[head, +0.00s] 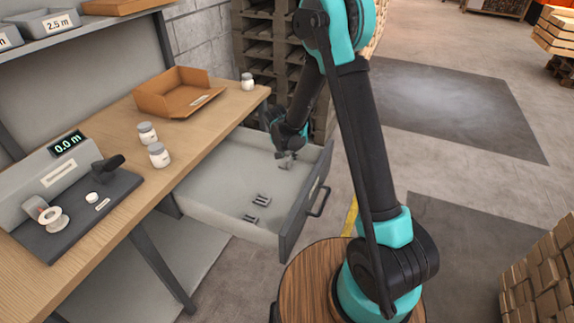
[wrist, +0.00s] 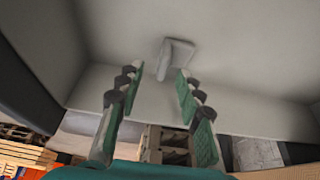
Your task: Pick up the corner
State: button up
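The corner, a small light-grey angled piece (wrist: 176,57), lies on the drawer floor in the wrist view. In the head view a small grey piece (head: 286,162) shows just under my gripper (head: 287,148), partly covered by it. My gripper also shows in the wrist view (wrist: 160,76), with its two green-padded fingers spread apart and nothing between the pads. The corner sits just beyond the fingertips, slightly nearer the right one. Whether a fingertip touches it I cannot tell. The open grey drawer (head: 215,190) holds it towards its far end.
Several dark metal pieces (head: 259,199) lie in the drawer's middle. The drawer front (head: 300,215) and side walls stand up around my gripper. On the bench (head: 200,130) are an orange-brown tray (head: 165,102), white jars (head: 158,155) and a device with a display (head: 68,143).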

aim_at(289, 159)
jog(key=x, duration=0.3)
jog(key=shift+w+a+f, duration=0.15)
jog(key=shift+w+f, duration=0.1)
jog(key=shift+w, duration=0.25)
jog(key=shift+w+f, duration=0.2)
jog(key=shift+f, duration=0.45)
grip_shut()
